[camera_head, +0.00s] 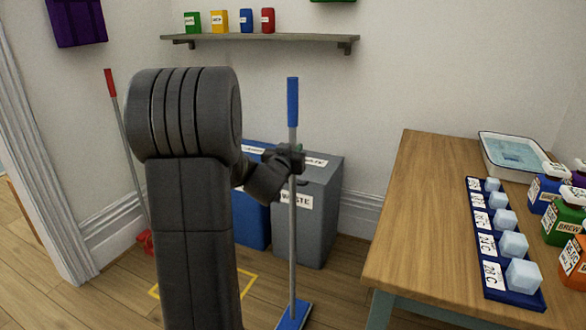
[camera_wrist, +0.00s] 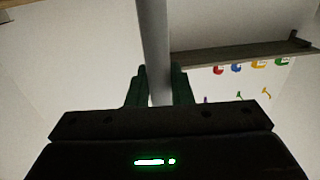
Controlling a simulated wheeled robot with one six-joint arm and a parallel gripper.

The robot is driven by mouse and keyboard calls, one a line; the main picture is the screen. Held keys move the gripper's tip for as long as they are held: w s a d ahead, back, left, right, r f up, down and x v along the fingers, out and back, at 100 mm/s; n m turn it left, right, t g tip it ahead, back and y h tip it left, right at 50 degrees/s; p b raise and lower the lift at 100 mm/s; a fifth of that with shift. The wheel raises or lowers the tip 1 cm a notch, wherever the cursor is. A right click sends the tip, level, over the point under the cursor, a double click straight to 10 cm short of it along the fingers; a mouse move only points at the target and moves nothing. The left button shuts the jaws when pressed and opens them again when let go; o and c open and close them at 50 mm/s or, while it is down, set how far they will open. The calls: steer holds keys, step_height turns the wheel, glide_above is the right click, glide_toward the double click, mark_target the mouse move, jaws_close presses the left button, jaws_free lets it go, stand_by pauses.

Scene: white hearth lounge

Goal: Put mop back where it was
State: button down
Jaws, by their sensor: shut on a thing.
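A mop with a blue grip, a grey pole (camera_head: 292,225) and a blue head (camera_head: 294,316) stands nearly upright in front of the bins. My gripper (camera_head: 294,160) is shut on the pole, below the blue grip. In the wrist view the pole (camera_wrist: 154,50) runs between the two green fingers of my gripper (camera_wrist: 158,85). The mop head is low at the floor; I cannot tell if it touches. A second mop with a red grip (camera_head: 110,83) leans by the wall at left, its red head (camera_head: 146,240) partly hidden by my arm.
A grey waste bin (camera_head: 318,225) and a blue bin (camera_head: 252,215) stand behind the mop. A yellow floor outline (camera_head: 247,284) shows partly behind my arm. A wooden table (camera_head: 425,200) with bottles, a tray and cubes is at right. A shelf (camera_head: 260,38) is above.

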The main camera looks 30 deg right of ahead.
steer(key=shift+f+b, duration=0.65)
steer(key=shift+f, duration=1.15)
steer(key=shift+f, duration=0.2)
steer(key=c, duration=1.3)
jaws_free()
steer(key=p+v, duration=0.1)
steer(key=v, duration=1.1)
steer(key=shift+p, duration=0.35)
steer(key=shift+r, duration=0.1)
